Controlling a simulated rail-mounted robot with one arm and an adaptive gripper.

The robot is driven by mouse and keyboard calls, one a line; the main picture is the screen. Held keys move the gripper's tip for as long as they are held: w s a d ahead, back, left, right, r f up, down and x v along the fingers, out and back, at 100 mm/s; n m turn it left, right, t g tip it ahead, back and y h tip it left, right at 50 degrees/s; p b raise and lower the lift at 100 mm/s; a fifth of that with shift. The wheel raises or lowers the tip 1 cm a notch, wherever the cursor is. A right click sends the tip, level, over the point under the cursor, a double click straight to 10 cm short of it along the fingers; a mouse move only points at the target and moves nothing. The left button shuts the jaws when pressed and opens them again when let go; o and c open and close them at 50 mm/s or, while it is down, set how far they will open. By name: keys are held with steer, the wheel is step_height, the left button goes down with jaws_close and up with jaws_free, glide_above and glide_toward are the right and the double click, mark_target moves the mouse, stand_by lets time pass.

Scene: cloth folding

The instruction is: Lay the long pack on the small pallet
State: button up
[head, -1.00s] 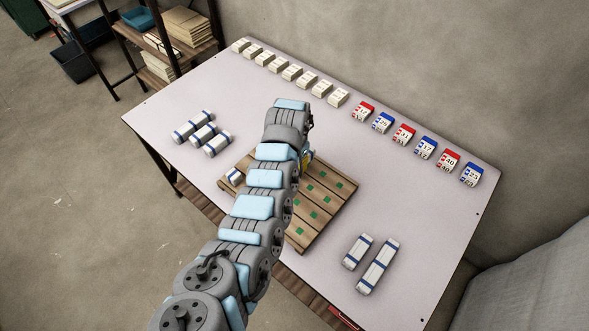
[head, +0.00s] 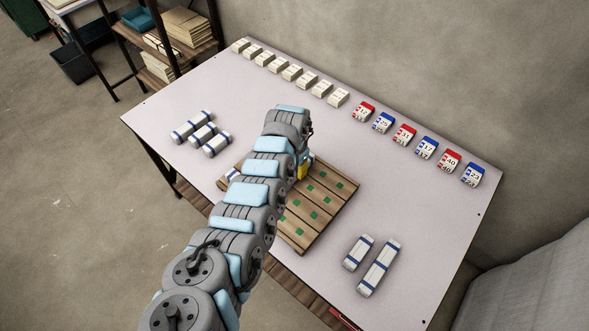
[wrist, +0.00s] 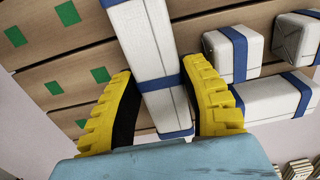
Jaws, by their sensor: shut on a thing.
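My gripper (wrist: 157,72) has its yellow fingers on both sides of a long white pack with blue bands (wrist: 146,35) and is shut on it. In the wrist view the pack is over the wooden pallet's slats; whether it touches them I cannot tell. The small pallet (head: 325,205) has green marks and lies mid-table in the head view, partly hidden by my arm. Several white packs with blue bands (wrist: 262,98) sit on the pallet to the right in the wrist view. In the head view, only a yellow part of my gripper (head: 305,168) shows; the held pack is hidden.
Rows of white boxes (head: 292,73) and numbered red and blue boxes (head: 404,134) line the back edge.

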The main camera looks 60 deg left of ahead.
mark_target(295, 168)
steer(key=shift+f, duration=0.1)
steer(key=o, duration=0.9)
steer(key=shift+r+p, duration=0.75)
steer(key=shift+r, duration=5.35)
steer(key=shift+w, duration=0.1)
